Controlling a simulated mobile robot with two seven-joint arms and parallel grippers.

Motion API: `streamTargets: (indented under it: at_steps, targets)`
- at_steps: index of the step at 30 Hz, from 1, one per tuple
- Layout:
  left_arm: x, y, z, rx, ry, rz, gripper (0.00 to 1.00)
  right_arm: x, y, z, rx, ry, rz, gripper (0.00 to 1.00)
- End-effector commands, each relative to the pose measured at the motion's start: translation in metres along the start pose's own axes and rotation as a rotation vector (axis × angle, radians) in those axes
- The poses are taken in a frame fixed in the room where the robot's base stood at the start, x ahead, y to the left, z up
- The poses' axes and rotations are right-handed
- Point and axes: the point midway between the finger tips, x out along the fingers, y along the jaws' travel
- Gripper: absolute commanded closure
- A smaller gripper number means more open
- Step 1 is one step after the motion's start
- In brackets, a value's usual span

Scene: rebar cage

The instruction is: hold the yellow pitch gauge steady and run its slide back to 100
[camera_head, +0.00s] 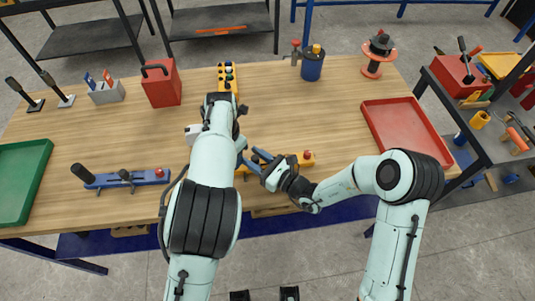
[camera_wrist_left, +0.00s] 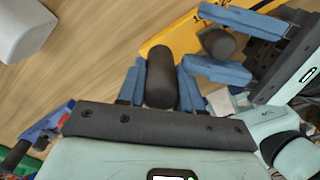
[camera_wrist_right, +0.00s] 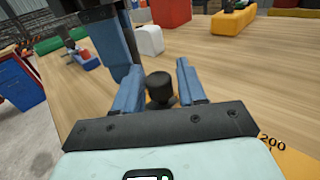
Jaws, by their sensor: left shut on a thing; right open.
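The yellow pitch gauge (camera_head: 305,159) lies near the table's front edge, partly hidden by my arms; its red knob (camera_head: 307,154) shows at the right end. In the left wrist view its yellow body (camera_wrist_left: 182,35) carries a black grip post (camera_wrist_left: 160,75) and a shorter dark knob (camera_wrist_left: 217,44). My left gripper (camera_wrist_left: 160,85) is shut on the black post; my left arm hides this overhead. My right gripper (camera_head: 256,161) is open, its fingers on either side of the dark knob, which also shows in the right wrist view (camera_wrist_right: 159,87). A "200" mark (camera_wrist_right: 272,143) is visible there; the slide's reading is not.
A white block (camera_wrist_left: 24,28) stands just beyond the gauge. A blue fixture (camera_head: 130,178) lies to the left, with a green tray (camera_head: 47,192) at the table's left edge. A red tray (camera_head: 369,112) lies to the right. The middle right of the table is clear.

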Motion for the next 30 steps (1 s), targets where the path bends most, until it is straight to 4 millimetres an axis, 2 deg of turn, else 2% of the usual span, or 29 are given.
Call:
streamTargets:
  at_steps: [1,5,11,27,29,30]
  targets:
    - [-0.001,-0.003,0.004,0.009,-0.009,-0.001,1.0,0.001,0.007,0.0,0.002,0.001,0.017,0.5]
    - [-0.001,-0.003,0.004,0.009,-0.01,0.0,1.0,-0.002,0.004,-0.001,0.002,0.001,0.016,0.5]
    - [-0.001,-0.002,0.004,0.006,-0.011,0.001,1.0,-0.021,-0.018,-0.001,0.001,0.002,0.009,0.5]
    - [-0.001,-0.001,0.002,0.003,-0.006,0.001,1.0,-0.131,-0.021,-0.001,0.002,0.003,0.0,0.5]
    - [-0.001,-0.001,0.002,0.003,-0.006,0.001,1.0,-0.142,-0.021,0.0,0.002,0.002,0.001,0.5]
    - [-0.001,-0.001,0.002,0.003,-0.006,0.001,1.0,-0.139,-0.023,0.005,-0.005,-0.007,0.038,0.5]
